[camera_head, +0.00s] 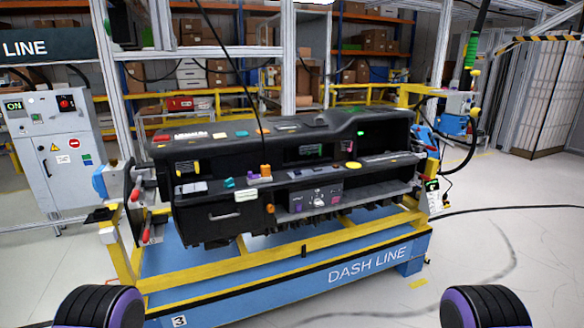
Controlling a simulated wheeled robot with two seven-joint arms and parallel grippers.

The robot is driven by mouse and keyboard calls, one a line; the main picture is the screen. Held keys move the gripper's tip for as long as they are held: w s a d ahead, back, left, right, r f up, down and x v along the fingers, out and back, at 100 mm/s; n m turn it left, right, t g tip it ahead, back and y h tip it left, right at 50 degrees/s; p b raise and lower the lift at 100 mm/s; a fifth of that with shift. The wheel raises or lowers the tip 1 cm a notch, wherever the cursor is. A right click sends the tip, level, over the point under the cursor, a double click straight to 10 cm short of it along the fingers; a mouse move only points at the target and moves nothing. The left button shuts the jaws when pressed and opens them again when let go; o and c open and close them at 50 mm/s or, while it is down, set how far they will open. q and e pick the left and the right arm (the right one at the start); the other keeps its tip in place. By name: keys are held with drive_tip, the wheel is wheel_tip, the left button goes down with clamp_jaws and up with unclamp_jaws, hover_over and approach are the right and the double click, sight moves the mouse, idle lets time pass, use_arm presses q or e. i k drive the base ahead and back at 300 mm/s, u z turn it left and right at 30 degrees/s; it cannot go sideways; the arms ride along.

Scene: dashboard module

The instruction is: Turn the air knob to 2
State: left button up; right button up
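The black dashboard module (290,150) rests on a blue and yellow cart ahead of me. A grey control panel (316,199) sits low in its middle, with several small knobs and buttons. The air knob is probably one of these, but I cannot tell which one or what number it points to. Neither gripper shows. Only dark ribbed parts with purple sides, probably mine, show at the bottom left and bottom right. Nothing covers the panel.
The cart's yellow rail (285,262) and blue side marked DASH LINE (367,266) lie between me and the dashboard. A grey electrical cabinet (58,150) stands left. A black cable hangs over the dashboard's top. The floor at right (500,240) is mostly clear.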

sight(318, 203)
drive_tip(key=z, duration=0.4)
drive_tip(key=i, duration=0.5)
drive_tip(key=z, duration=0.5)
drive_tip(key=i, duration=1.1)
drive_tip(key=u, duration=0.5)
